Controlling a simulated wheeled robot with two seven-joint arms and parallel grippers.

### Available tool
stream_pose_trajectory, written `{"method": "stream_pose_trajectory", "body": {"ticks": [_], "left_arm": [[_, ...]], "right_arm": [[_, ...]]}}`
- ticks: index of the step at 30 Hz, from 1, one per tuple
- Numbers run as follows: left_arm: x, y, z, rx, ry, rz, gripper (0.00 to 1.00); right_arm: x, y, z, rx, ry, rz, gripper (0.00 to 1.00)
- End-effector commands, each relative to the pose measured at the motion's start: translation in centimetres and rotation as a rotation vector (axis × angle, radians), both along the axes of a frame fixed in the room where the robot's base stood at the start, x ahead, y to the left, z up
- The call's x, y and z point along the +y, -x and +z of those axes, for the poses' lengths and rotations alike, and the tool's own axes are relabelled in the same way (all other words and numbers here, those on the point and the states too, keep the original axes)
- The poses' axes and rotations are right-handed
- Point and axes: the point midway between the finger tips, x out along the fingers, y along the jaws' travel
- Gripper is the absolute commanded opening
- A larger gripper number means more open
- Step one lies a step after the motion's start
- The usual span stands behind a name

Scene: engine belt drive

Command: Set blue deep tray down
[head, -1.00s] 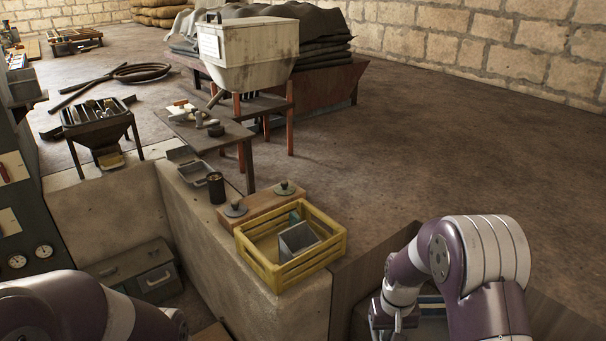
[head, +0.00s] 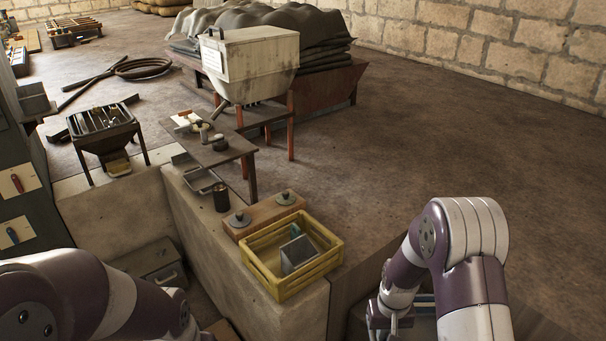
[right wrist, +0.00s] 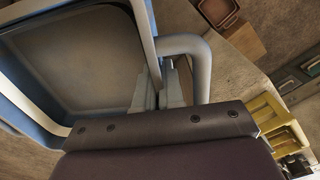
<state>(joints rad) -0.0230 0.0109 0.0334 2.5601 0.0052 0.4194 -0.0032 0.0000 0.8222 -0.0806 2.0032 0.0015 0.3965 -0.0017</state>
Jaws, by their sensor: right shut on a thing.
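The blue deep tray (right wrist: 85,55) fills the left of the right wrist view, blue-grey with a raised rim and a hollow inside, close to the camera. My right gripper (right wrist: 172,88) is shut on it at the rim, beside a rounded grey handle (right wrist: 190,45). In the head view my right gripper (head: 388,328) is at the bottom edge, right of the yellow crate, partly cut off. A bluish strip shows beside it there; I cannot tell whether it is the tray. My left arm comes in at the lower left, but its gripper is not visible.
A yellow slatted crate (head: 318,272) holding a grey box stands on the low stone wall. A wooden block (head: 262,217) with two knobbed lids and a dark can (head: 221,198) are behind it. A small table (head: 215,155) holds small parts. The floor on the right is open.

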Motion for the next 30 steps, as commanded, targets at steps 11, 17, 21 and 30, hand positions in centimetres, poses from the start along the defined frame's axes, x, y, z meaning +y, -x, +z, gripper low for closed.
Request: {"method": "stream_pose_trajectory", "body": {"ticks": [11,17,21,30], "left_arm": [[0.0,0.0,-0.7,-0.001,0.000,0.000,0.52],[0.0,0.0,-7.2,0.000,0.000,0.000,0.52],[0.0,0.0,-13.2,0.000,0.000,0.000,0.52],[0.0,0.0,-22.7,0.000,0.000,0.000,0.52]], "right_arm": [[-0.4,-0.1,-0.6,-0.002,-0.001,-0.002,0.00],[-5.9,-1.2,-6.2,-0.008,0.005,-0.030,0.00],[-12.7,-1.3,-11.1,-0.011,0.014,-0.057,0.00],[-25.4,2.0,-18.3,-0.007,0.037,-0.101,0.00]]}}
